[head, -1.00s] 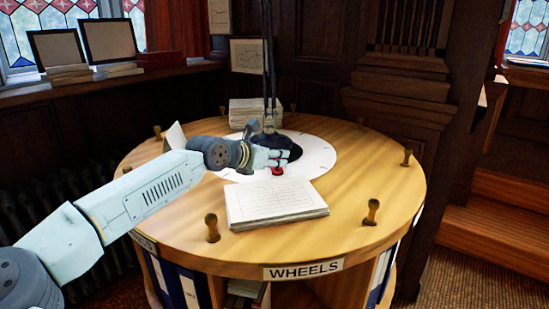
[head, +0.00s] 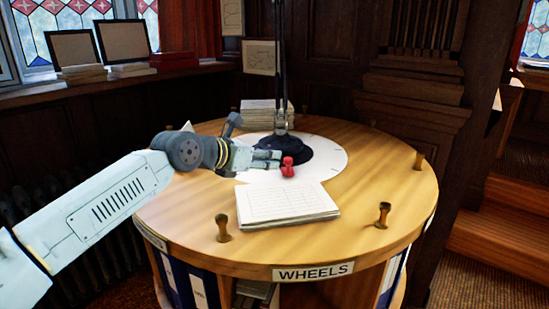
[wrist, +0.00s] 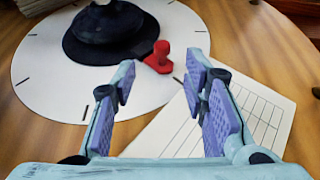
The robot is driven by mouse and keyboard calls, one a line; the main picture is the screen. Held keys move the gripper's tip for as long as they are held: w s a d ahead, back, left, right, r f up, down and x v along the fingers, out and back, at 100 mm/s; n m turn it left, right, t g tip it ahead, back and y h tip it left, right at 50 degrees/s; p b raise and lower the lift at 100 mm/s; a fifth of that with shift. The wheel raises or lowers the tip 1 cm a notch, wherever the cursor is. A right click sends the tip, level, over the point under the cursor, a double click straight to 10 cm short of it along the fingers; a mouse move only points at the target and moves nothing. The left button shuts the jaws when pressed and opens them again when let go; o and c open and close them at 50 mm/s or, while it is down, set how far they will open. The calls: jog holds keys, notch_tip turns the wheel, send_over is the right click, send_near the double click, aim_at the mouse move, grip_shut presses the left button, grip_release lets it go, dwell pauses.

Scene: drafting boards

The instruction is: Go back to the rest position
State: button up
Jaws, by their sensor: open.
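My gripper (head: 278,160) is open and empty above the round wooden table (head: 180,215), at the left of the head view's middle. Its two fingers with purple pads also show in the wrist view (wrist: 163,95). In the wrist view the red object (wrist: 158,57) is apart from both fingers.
A stack of ruled paper (head: 287,203) lies in front of the dial. Wooden pegs (head: 383,215) stand around the table rim. The lamp's upright post (head: 280,70) rises behind the gripper. More paper (head: 266,112) is stacked at the back.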

jog(key=shift+v, duration=1)
